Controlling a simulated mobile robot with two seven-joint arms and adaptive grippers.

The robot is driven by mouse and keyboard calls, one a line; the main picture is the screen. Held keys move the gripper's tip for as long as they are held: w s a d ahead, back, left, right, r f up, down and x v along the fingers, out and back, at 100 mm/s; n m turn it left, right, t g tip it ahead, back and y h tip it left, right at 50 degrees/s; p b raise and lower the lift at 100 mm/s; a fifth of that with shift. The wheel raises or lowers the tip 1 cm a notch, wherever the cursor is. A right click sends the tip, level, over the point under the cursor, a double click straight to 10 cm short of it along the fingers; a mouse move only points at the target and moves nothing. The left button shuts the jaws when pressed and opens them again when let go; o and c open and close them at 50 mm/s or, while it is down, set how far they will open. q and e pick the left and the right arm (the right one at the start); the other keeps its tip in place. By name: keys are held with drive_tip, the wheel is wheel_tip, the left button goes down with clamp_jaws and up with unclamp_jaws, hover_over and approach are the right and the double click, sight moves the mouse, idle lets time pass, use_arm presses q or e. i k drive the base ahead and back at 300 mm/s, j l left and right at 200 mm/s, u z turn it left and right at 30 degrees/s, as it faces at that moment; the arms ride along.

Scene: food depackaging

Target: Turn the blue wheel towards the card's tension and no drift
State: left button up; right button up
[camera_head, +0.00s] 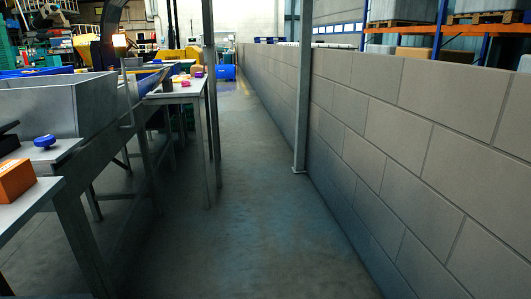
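A small round blue wheel (45,141) lies on a grey metal side surface (62,150) at the left, in front of a large grey metal bin. No card with a tension or drift reading can be made out. Neither of my grippers shows in the head view, so nothing is seen touching the wheel.
An orange box (16,179) sits on a nearer table at the left edge. A farther table (178,95) carries small coloured items. A grey block wall (400,130) runs along the right, with a metal post (299,120) beside it. The concrete aisle (230,220) is clear.

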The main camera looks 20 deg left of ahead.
sight(45, 141)
drive_tip(key=i+j+u, duration=0.15)
drive_tip(key=i+u, duration=0.6)
drive_tip(key=i+l+u, duration=0.15)
drive_tip(key=i+u, duration=0.55)
drive_tip(key=u, duration=0.15)
drive_tip(key=i+l+u, duration=0.2)
drive_tip(key=u, duration=0.3)
drive_tip(key=i+l+u, duration=0.45)
drive_tip(key=k+j, duration=0.1)
